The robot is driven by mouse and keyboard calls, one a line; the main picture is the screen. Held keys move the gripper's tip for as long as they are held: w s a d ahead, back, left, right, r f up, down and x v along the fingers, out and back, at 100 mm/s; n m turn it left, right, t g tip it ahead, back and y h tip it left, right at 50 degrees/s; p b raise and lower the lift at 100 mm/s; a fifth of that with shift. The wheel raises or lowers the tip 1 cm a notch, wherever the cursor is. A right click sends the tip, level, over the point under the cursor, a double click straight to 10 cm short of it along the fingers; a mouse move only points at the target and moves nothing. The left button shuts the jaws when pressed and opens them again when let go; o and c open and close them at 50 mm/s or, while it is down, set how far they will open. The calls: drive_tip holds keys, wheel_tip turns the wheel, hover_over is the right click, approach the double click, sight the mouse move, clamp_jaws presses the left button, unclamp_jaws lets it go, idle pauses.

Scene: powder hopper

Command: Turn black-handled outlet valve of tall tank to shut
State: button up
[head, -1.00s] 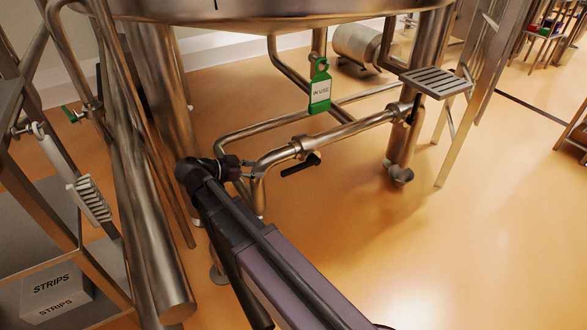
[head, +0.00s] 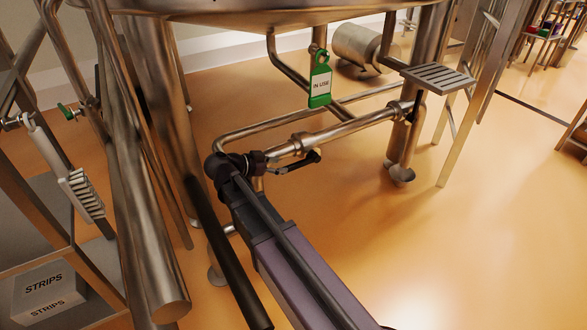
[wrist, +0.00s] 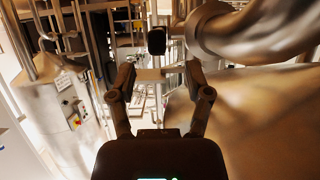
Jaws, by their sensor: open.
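The black valve handle (head: 313,157) sits on the steel outlet pipe (head: 335,132) under the tank (head: 245,16), near the middle of the head view. My gripper (head: 281,168) is just left of the handle, at about its height, partly hidden by the pipe and my wrist. In the wrist view my gripper (wrist: 160,68) is open, with its two fingers apart and nothing clasped. A black handle end (wrist: 156,40) shows beyond and between the fingertips. I cannot tell whether a finger touches it.
A green "IN USE" tag (head: 320,84) hangs above the pipe. A steel tank leg (head: 405,140) stands to the right, and a thick steel post (head: 145,200) to the left. A slatted step (head: 438,79) is at the right. Orange floor (head: 450,240) is free at the right front.

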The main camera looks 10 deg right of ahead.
sight(293, 164)
drive_tip(key=shift+b+x, duration=0.85)
drive_tip(key=shift+x, duration=1.85)
clamp_jaws()
drive_tip(key=shift+d, duration=0.25)
drive_tip(key=shift+a, duration=0.15)
drive_tip(key=shift+r, duration=0.15)
